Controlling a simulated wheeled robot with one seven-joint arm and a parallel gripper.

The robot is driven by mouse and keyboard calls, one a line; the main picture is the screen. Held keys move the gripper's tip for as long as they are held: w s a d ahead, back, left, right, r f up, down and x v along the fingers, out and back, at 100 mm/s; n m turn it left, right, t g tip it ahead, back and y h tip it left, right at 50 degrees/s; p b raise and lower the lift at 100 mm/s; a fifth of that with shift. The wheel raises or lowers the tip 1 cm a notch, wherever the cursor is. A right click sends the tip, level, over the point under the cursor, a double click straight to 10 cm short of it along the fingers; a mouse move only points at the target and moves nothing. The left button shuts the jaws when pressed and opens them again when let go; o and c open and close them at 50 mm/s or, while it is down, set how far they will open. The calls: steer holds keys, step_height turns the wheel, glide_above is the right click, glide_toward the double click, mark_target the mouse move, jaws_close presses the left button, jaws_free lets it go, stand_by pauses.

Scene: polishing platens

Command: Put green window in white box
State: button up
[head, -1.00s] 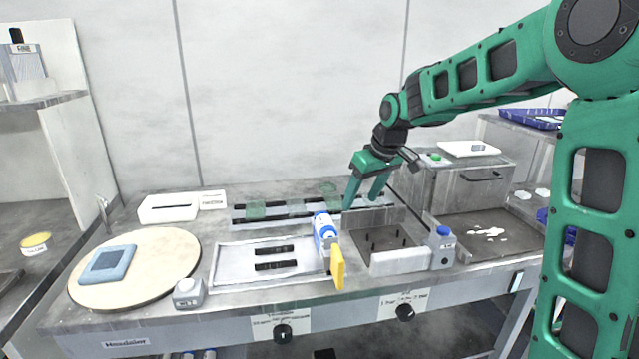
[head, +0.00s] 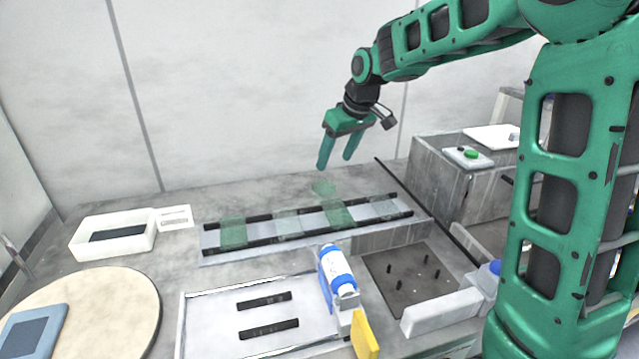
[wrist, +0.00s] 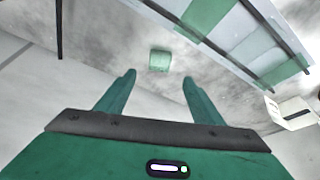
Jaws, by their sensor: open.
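A small green window (head: 323,188) lies on the bench just behind a long rack. More flat panes sit on the rack, among them a green pane (head: 233,232) and another green pane (head: 337,214). The white box (head: 85,249) stands open at the left rear, with a dark inside. My gripper (head: 337,164) is open and empty, above and behind the rack, with its fingers pointing down. In the wrist view the small green window (wrist: 160,61) shows beyond and between the fingertips (wrist: 158,77), apart from them.
The rack (head: 210,241) has dark rails. A white label (head: 174,218) stands beside the box. In front are a white tray (head: 205,325), a blue-and-white bottle (head: 337,268) and a pinned plate (head: 400,285). A grey cabinet (head: 432,180) stands right of my gripper.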

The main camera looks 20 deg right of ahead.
mark_target(324, 185)
steer(key=x, duration=0.4)
steer(key=shift+w+a+f, duration=0.1)
steer(key=shift+w+f, duration=0.05)
steer(key=shift+w, duration=0.05)
steer(key=shift+x, duration=3.2)
steer(key=c, duration=1.3)
